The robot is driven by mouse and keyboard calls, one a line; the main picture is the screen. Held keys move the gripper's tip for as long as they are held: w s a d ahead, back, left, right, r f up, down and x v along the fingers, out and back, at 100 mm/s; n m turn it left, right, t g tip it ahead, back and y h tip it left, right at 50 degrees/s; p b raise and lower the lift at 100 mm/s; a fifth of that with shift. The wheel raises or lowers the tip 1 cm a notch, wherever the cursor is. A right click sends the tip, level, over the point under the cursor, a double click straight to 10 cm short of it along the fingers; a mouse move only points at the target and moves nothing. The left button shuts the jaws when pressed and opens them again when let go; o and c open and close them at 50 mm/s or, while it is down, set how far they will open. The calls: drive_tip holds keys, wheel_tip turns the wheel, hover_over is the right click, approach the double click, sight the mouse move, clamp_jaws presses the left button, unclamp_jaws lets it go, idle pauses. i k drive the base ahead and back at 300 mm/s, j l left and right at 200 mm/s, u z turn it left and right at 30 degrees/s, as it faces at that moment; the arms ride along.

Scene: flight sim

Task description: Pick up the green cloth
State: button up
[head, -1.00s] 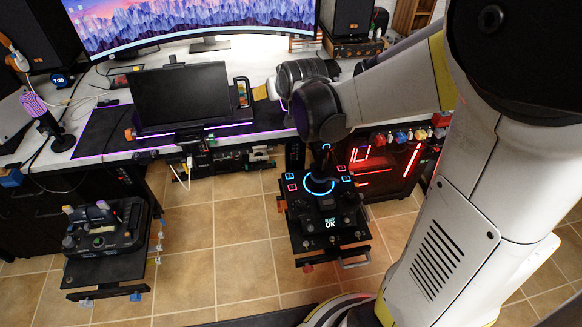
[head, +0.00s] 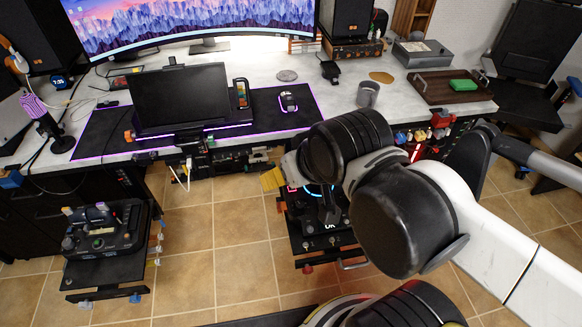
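The green cloth (head: 463,85) looks like a small folded green block. It lies on the brown tray (head: 424,89) at the right end of the desk. My gripper (head: 272,179) shows only as a small yellow end beyond my dark wrist joint. It is in front of the desk's front edge, far to the left of the cloth and apart from it. Most of the gripper is hidden by my arm, so I cannot see its fingers clearly or tell whether it is open or shut.
A glass cup (head: 367,95) stands left of the tray, and a grey box (head: 422,54) stands behind it. A mouse (head: 289,102) and a black screen (head: 180,97) are on the desk. A black control panel (head: 310,225) stands below my arm.

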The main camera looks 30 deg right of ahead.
sight(466, 85)
drive_tip(key=z, duration=1.9)
